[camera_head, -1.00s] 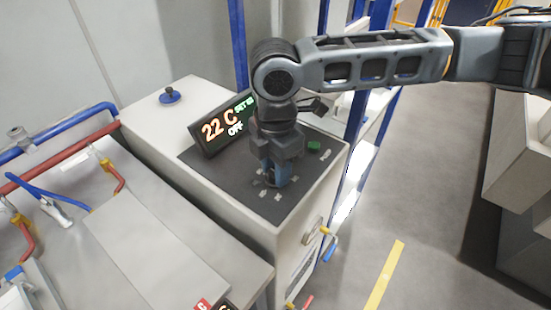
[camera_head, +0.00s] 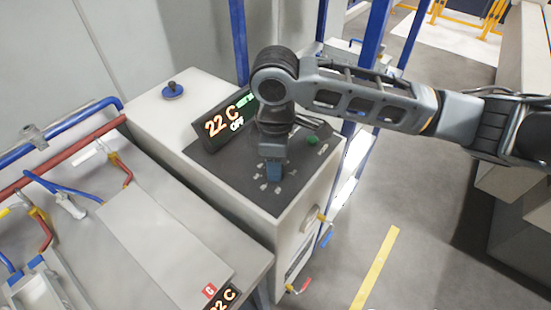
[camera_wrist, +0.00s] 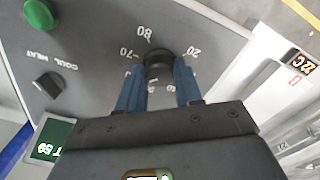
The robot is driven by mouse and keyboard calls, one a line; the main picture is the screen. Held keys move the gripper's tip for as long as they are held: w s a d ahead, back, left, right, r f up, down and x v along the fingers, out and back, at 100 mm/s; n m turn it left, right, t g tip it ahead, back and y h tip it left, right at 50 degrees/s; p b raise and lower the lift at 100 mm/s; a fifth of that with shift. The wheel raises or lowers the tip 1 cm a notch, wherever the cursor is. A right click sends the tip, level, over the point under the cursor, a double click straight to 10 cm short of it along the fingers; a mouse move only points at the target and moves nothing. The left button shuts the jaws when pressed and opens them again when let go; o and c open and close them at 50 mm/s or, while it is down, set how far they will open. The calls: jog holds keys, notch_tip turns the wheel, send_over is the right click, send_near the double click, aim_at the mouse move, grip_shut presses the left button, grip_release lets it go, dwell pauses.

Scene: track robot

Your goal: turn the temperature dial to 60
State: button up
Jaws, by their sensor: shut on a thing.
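The temperature dial is a small dark round knob (camera_wrist: 158,66) on the dark sloping panel (camera_head: 222,178), ringed by white numbers; 80, 70 and 20 are readable in the wrist view, others are partly covered. My gripper (camera_head: 274,174) points down at the panel, and its blue fingers (camera_wrist: 158,88) are shut on the dial, one on each side. In the head view the gripper hides the dial. The display (camera_head: 226,121) reads 22 C and OFF, with small green set text. In the wrist view a green strip (camera_wrist: 47,148) shows what looks like "T 59", partly cut off.
A green button (camera_wrist: 40,13) and a black COOL/HEAT switch (camera_wrist: 48,85) sit on the same panel. Red and blue pipes lie left; a blue post rises behind. Grey floor is open at right.

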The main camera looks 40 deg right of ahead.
dwell(0.4)
jog(key=o, duration=1)
jog(key=shift+o, duration=0.2)
jog(key=shift+r, duration=0.1)
notch_tip(320, 180, up, 8)
jog(key=shift+f+b, duration=0.2)
jog(key=shift+b, duration=0.2)
